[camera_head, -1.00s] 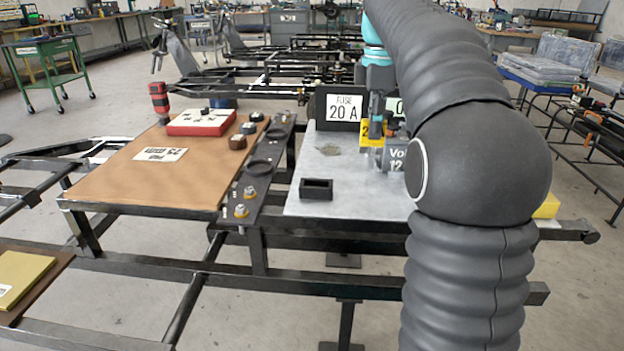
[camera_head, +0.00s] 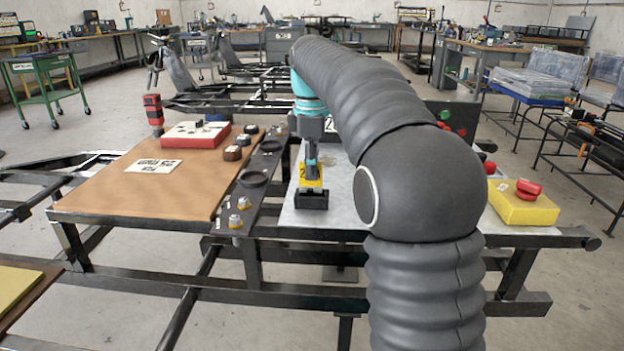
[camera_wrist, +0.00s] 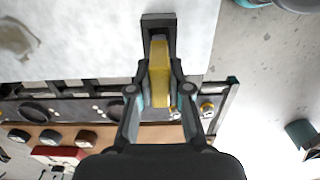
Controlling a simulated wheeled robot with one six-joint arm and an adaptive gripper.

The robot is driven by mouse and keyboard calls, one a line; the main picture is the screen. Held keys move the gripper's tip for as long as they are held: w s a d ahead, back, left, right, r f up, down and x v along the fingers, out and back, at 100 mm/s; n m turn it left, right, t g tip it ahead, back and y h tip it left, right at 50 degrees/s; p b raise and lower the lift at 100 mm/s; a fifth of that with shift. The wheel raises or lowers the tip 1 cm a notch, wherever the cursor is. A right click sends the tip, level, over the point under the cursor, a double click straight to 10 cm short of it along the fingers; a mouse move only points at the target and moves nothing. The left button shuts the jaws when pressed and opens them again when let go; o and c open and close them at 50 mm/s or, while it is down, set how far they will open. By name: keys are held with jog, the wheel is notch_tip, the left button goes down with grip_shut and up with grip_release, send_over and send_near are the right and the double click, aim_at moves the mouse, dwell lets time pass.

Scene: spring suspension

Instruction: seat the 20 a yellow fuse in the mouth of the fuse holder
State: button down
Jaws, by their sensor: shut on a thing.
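The yellow fuse (camera_head: 312,181) is held upright in my gripper (camera_head: 312,168), directly over or at the black fuse holder (camera_head: 311,200). The holder is a small dark block on the pale grey plate (camera_head: 345,212), near its front left. In the wrist view the yellow fuse (camera_wrist: 159,75) sits between the two fingers of my gripper (camera_wrist: 160,92). There its far end overlaps the dark mouth of the holder (camera_wrist: 158,22). I cannot tell whether the fuse's lower end is inside the mouth or just above it.
A dark strip with round rings and brass terminals (camera_head: 240,205) lies left of the plate. A brown board (camera_head: 130,190) carries a red-and-white box (camera_head: 196,134). A yellow box with a red button (camera_head: 524,206) stands at the right. My arm hides much of the plate.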

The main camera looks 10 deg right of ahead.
jog(key=shift+f, duration=1.25)
jog(key=shift+f, duration=0.1)
jog(key=c, duration=1.1)
grip_release()
notch_tip(320, 180, up, 12)
jog(key=p, duration=0.3)
jog(key=shift+p, duration=0.3)
